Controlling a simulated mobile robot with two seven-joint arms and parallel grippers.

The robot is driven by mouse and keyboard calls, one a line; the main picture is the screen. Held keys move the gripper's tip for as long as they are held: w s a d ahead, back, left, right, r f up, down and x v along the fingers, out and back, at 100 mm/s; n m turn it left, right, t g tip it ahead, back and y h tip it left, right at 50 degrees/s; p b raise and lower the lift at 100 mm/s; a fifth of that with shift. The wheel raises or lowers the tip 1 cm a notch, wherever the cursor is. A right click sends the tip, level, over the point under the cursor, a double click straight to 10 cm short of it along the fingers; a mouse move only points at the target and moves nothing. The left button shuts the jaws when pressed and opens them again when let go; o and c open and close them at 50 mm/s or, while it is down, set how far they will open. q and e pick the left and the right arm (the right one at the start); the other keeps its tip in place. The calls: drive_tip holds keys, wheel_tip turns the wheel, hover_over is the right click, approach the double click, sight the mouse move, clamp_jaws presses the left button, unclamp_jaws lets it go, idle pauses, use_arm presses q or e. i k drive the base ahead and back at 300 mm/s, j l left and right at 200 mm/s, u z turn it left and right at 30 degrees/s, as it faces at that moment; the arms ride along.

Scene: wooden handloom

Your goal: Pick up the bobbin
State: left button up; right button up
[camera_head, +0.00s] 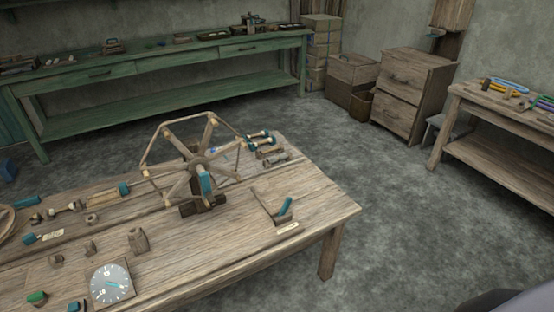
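Several small spool-like pieces lie at the back right of the wooden table, next to the spoked wheel. One with teal parts (260,136) is farthest back, and a plainer one (275,159) lies in front of it. More spool-like pieces lie on the left of the table, including one with a pale middle (67,208). I cannot tell which of these is the bobbin. Neither of my grippers shows in the head view, and nothing is seen held.
The wooden table (325,208) carries a spoked wheel (197,158), a round dial (111,284), small wooden blocks and a teal-handled tool (285,206). A green bench (150,64), drawers (410,85) and another bench (500,118) stand behind open grey floor (400,210).

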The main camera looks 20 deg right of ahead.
sight(285, 155)
drive_tip(key=i+l+z, duration=0.1)
drive_tip(key=l+z, duration=0.15)
drive_tip(key=i+l+z, duration=0.25)
drive_tip(key=l, duration=0.15)
drive_tip(key=l+z, duration=0.25)
drive_tip(key=i+l+z, duration=0.2)
drive_tip(key=l+z, duration=0.2)
drive_tip(key=i+l+z, duration=0.6)
drive_tip(key=z, duration=0.2)
drive_tip(key=i+l+z, duration=0.15)
drive_tip(key=i+z, duration=0.25)
drive_tip(key=i+u, duration=0.15)
drive_tip(key=i, duration=0.35)
drive_tip(key=i+l+u, duration=0.15)
drive_tip(key=i, duration=0.3)
drive_tip(key=i+u, duration=0.8)
drive_tip(key=u, duration=0.15)
drive_tip(key=i+u, duration=0.2)
drive_tip(key=u, duration=0.15)
drive_tip(key=i+u, duration=0.2)
drive_tip(key=u, duration=0.2)
drive_tip(key=i+l+u, duration=0.1)
drive_tip(key=u, duration=0.25)
drive_tip(key=i+u, duration=0.2)
drive_tip(key=u, duration=0.15)
drive_tip(key=i+l+u, duration=0.15)
drive_tip(key=u, duration=0.2)
drive_tip(key=i+l+u, duration=0.15)
drive_tip(key=u, duration=0.25)
